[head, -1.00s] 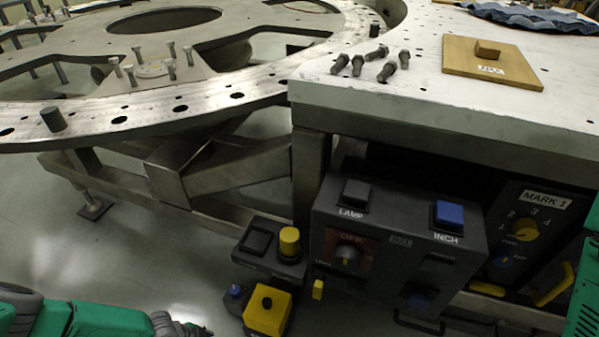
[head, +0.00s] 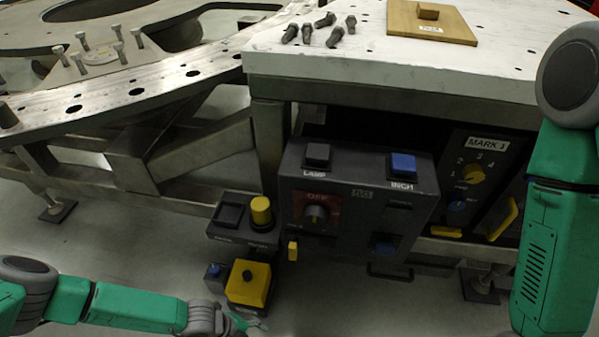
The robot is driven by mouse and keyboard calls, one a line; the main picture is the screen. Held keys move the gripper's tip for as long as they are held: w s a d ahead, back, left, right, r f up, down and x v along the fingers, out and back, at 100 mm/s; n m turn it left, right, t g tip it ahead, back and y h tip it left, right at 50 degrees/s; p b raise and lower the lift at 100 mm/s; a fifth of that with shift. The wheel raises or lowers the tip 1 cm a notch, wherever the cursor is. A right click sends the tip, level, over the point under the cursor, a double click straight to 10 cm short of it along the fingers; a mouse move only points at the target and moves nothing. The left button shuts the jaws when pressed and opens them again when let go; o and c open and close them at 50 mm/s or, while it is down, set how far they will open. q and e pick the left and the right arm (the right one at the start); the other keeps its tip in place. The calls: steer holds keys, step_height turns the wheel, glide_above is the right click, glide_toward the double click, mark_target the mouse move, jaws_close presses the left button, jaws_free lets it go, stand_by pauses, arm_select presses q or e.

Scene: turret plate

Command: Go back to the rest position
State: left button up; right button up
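My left arm comes in low from the left, and its gripper (head: 250,322) is at the bottom edge, in front of the yellow box with a black knob (head: 248,284). The gripper is small and partly cut off, so whether it is open or shut does not show. It appears to carry nothing. My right arm stands at the right edge in front of the table and panels; its gripper is out of view.
A control box (head: 358,200) with LAMP and INCH buttons hangs under the white table (head: 370,68). Several bolts and a wooden board (head: 433,22) lie on the table. The round turret plate (head: 110,92) is at left.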

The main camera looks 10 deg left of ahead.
arm_select(q)
steer(key=s+d+r+m+g+p, duration=0.1)
steer(key=s+d+r+m, duration=0.4)
steer(key=m, duration=0.6)
steer(key=s+d+r+m+g, duration=0.1)
steer(key=s+d+r+m, duration=0.25)
steer(key=r+m, duration=0.6)
steer(key=a+r+m+y, duration=0.3)
steer(key=a+r+m, duration=0.3)
steer(key=a+m, duration=0.4)
steer(key=a+r+m+t+y+p, duration=0.1)
steer(key=a+r+m+y, duration=0.2)
steer(key=a+r+m, duration=0.3)
steer(key=a+m, duration=0.5)
steer(key=m, duration=0.7)
steer(key=shift+s+a+r+t, duration=0.15)
steer(key=shift+a+t, duration=0.15)
